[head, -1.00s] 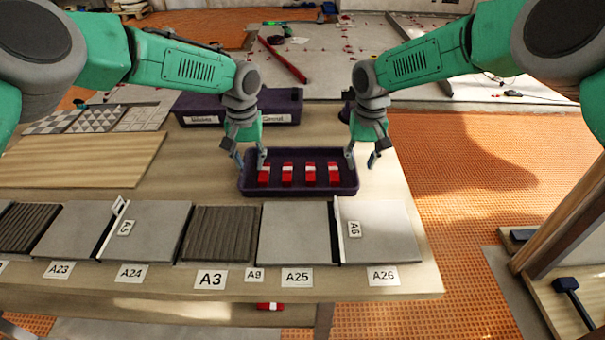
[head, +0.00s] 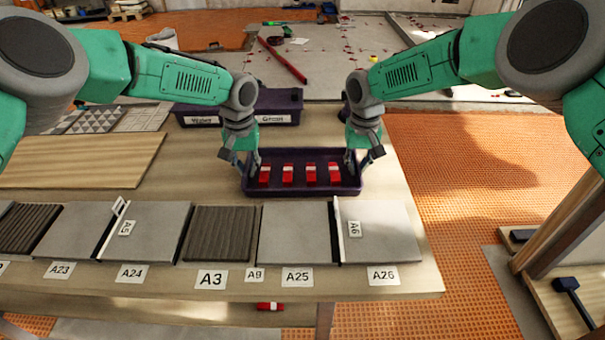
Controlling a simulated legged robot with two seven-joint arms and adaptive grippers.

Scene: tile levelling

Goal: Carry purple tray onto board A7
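The purple tray (head: 303,190) sits on the wooden table with several red-and-white pieces (head: 311,173) in a row inside it. My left gripper (head: 249,176) is at the tray's left end and my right gripper (head: 356,173) at its right end. Each has its fingers pointing down around the end wall, partly hidden by the tray. I cannot tell whether the fingers press on the walls.
A dark labelled bin (head: 285,104) stands behind the tray.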

